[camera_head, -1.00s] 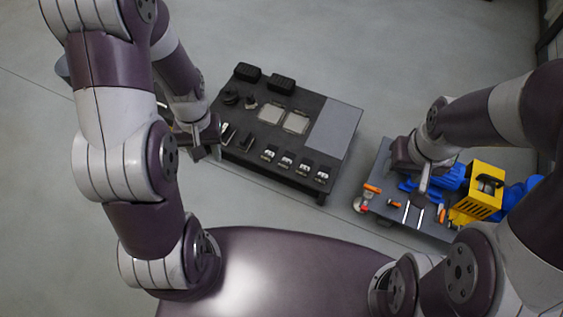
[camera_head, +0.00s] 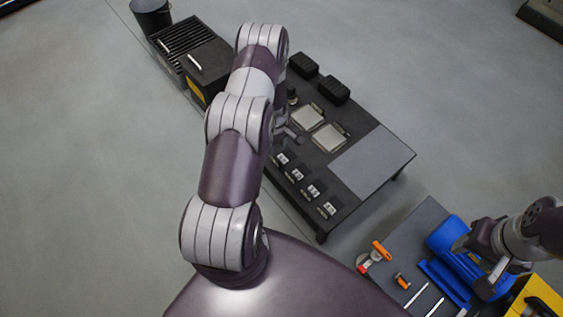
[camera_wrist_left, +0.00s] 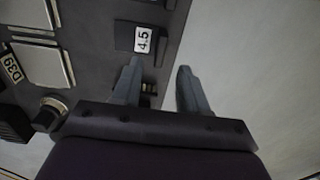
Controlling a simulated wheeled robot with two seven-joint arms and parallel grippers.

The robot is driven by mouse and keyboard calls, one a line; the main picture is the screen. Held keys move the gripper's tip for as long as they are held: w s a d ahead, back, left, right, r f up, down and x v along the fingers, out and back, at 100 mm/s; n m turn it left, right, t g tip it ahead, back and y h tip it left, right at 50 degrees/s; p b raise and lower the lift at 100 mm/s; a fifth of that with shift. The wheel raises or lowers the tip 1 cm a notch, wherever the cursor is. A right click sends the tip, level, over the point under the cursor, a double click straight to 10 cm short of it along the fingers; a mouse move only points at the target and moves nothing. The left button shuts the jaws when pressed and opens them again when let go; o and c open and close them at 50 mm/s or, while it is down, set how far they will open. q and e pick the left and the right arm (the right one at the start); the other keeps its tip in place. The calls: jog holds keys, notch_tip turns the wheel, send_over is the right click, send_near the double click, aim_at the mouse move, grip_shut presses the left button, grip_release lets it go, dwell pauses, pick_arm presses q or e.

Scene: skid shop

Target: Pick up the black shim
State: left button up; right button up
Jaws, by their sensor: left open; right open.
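My left gripper (camera_head: 288,137) is over the left edge of the dark bench (camera_head: 372,190) and is mostly hidden by its own arm. In the left wrist view the left gripper (camera_wrist_left: 159,70) is open, with its two fingers spread near the bench edge. A black block labelled 4.5 (camera_wrist_left: 128,34) lies just beyond the left finger. A small dark piece with a brassy part (camera_wrist_left: 149,90) shows partly between the fingers. I cannot tell which black piece is the shim. My right gripper (camera_head: 497,274) is open and empty over the grey table at the lower right.
Several labelled black holders (camera_head: 312,191) line the bench's front edge. Two pale square plates (camera_head: 308,116) and two black bins (camera_head: 334,89) are behind them. A blue object (camera_head: 462,245) and orange-handled tools (camera_head: 381,251) lie on the grey table. A slatted black unit (camera_head: 182,44) stands at upper left.

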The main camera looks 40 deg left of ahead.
aim_at(276, 157)
pick_arm(q)
notch_tip(276, 157, down, 3)
jog(key=shift+r+b, duration=0.2)
jog(key=shift+b, duration=0.1)
notch_tip(276, 157, down, 5)
jog(key=b, duration=0.3)
jog(key=shift+f+b, duration=0.1)
jog(key=shift+b, duration=0.2)
grip_shut()
